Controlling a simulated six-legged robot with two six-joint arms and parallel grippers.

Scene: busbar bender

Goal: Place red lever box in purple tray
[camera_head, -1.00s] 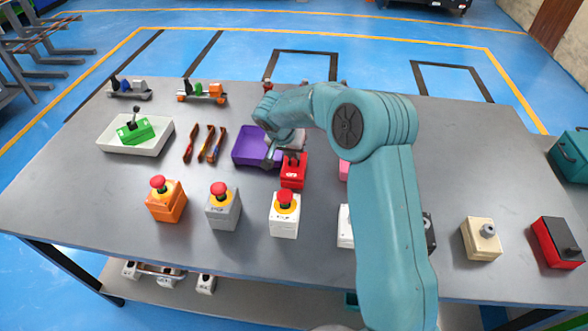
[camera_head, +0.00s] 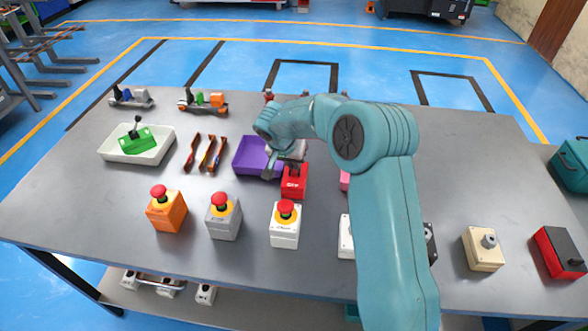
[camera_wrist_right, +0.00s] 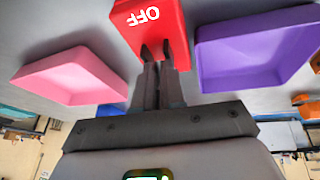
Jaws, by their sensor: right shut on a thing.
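The red lever box (camera_head: 293,182) with white "OFF" lettering is just right of the purple tray (camera_head: 246,160) in the head view. In the right wrist view the red lever box (camera_wrist_right: 150,30) is at the top, at the fingertips, and the purple tray (camera_wrist_right: 262,50) is beside it on the right. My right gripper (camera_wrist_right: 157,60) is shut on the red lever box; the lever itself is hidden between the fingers. The right gripper shows only partly in the head view (camera_head: 290,158). I cannot tell if the box touches the table. My left gripper is in neither view.
A pink tray (camera_wrist_right: 75,75) lies on the other side of the box, mostly hidden by my arm in the head view. A white tray (camera_head: 150,158) holds a green lever box (camera_head: 135,139). Several emergency-stop boxes stand in front, including a white one (camera_head: 285,228).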

